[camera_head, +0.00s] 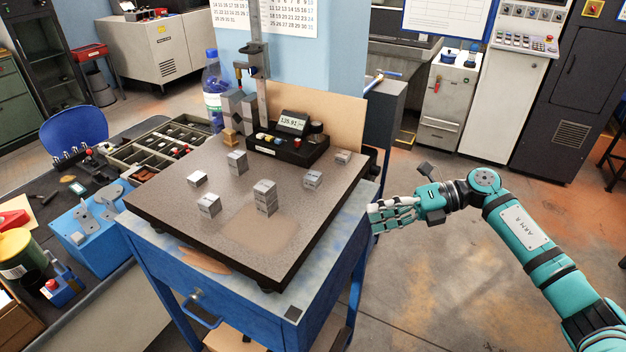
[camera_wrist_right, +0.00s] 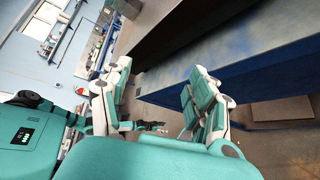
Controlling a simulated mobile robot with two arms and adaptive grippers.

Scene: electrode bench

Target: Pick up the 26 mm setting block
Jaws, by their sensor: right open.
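Several small silver metal blocks with dark markings stand apart on the grey granite plate (camera_head: 160,200). A tall block (camera_head: 265,197) stands near the middle. Other blocks are at the left (camera_head: 197,179), front left (camera_head: 209,205), back left (camera_head: 237,162), right (camera_head: 313,178) and far right (camera_head: 343,157). The markings are too small to read, so I cannot tell which is the 26 mm setting block. My right gripper (camera_head: 378,217) is open and empty, beyond the plate's right edge. Its spread fingers show in the right wrist view (camera_wrist_right: 160,80), with no block there. My left gripper is out of view.
A height gauge (camera_head: 258,80) and a black digital readout unit (camera_head: 292,132) stand at the plate's back. A water bottle (camera_head: 214,95) is behind left. A blue vice-like fixture (camera_head: 90,235) is on the left bench. The plate's front is clear.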

